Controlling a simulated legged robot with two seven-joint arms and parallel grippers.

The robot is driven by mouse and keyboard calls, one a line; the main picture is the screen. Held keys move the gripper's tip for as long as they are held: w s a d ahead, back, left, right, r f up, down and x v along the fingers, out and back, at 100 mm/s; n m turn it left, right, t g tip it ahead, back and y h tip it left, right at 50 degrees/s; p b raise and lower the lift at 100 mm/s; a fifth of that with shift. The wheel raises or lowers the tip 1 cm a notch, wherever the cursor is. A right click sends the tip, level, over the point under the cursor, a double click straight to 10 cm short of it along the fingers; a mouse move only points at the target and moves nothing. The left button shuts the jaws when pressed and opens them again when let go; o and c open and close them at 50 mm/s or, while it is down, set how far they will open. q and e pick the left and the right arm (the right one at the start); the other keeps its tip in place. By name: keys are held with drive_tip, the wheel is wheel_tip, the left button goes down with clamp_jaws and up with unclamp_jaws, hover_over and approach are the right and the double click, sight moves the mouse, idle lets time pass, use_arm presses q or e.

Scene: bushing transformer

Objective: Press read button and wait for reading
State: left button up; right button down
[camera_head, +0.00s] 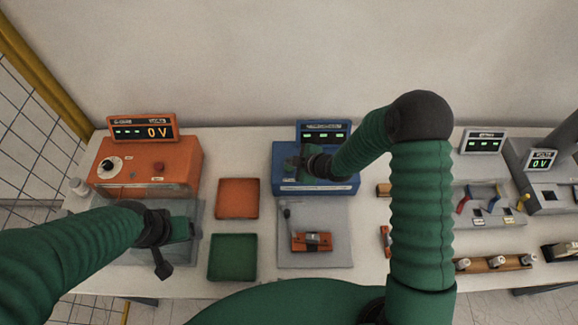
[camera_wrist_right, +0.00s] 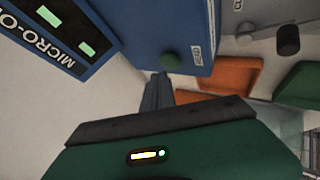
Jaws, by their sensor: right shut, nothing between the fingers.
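The blue micro-ohmmeter (camera_head: 340,186) stands at the back middle of the table, its display (camera_head: 323,133) lit with green dashes. In the right wrist view, the display (camera_wrist_right: 65,32) shows green blocks at the upper left.
An orange tester (camera_head: 150,165) reading 0 V stands at the left. An orange tray (camera_head: 238,198) and a green tray (camera_head: 232,256) lie mid-table. A grey plate (camera_head: 335,215) holds an orange part (camera_head: 312,242). More meters (camera_head: 483,141) stand at the right.

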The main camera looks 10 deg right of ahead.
sight(291, 169)
drive_tip(key=shift+f, duration=0.1)
idle(0.7)
drive_tip(key=shift+f+b, duration=0.25)
drive_tip(key=shift+b, duration=0.15)
drive_tip(key=shift+f+b, duration=0.5)
drive_tip(key=shift+f, duration=0.05)
idle(0.5)
drive_tip(key=shift+r+p, duration=0.7)
drive_tip(key=shift+r, duration=0.3)
wheel_tip(291, 169, up, 5)
drive_tip(key=p, duration=0.4)
drive_tip(key=shift+s, duration=0.1)
